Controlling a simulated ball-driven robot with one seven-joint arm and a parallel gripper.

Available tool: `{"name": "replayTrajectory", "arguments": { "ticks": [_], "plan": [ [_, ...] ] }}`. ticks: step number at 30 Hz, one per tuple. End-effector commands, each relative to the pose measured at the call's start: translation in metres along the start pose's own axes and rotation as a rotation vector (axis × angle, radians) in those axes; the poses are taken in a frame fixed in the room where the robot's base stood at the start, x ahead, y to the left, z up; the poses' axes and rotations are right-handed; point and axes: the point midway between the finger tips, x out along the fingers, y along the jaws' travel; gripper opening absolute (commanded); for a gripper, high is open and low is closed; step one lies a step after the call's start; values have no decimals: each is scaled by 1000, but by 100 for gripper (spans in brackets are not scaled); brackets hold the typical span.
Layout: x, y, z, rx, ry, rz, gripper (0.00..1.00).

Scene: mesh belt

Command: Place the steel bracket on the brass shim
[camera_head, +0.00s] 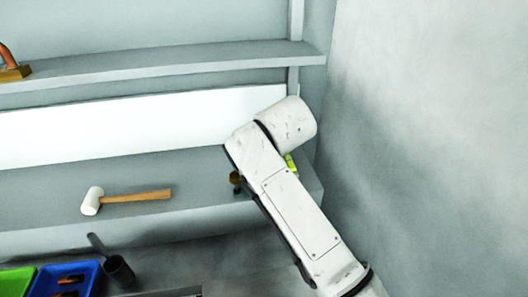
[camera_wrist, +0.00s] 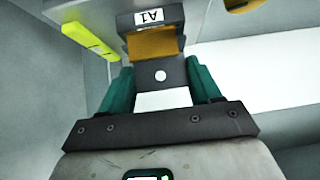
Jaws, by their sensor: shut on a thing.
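In the wrist view my gripper (camera_wrist: 161,84) is shut on the steel bracket (camera_wrist: 173,72), a dark grey piece with a round hole, held between two green fingers. A pale flat face shows below the hole. The brass shim (camera_wrist: 152,43) is a golden patch just beyond the bracket's far edge, in front of a grey part with an upside-down "A1" label (camera_wrist: 150,17). I cannot tell whether bracket and shim touch. In the head view my arm hides the bracket and shim.
A yellow-green bar (camera_wrist: 90,41) lies close left of my gripper in the wrist view. A round orange-brown thing (camera_wrist: 243,4) is at upper right. In the head view a white-headed mallet (camera_head: 120,198) lies on the lower shelf (camera_head: 40,207); a blue bin (camera_head: 88,268) stands below.

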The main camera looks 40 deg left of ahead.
Motion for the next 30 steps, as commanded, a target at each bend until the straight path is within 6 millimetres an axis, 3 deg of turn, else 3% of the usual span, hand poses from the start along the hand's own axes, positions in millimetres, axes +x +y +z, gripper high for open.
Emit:
{"name": "replayTrajectory", "arguments": {
  "ticks": [8, 9, 17, 25, 30],
  "plan": [
    [0, 0, 0, 0, 0, 0, 10],
    [1, 0, 1, 0, 0, 0, 64],
    [0, 0, 1, -1, 0, 1, 89],
    [-1, 0, -1, -1, 0, 1, 89],
    [-13, 0, -1, 0, 2, -1, 89]
  ]
}}
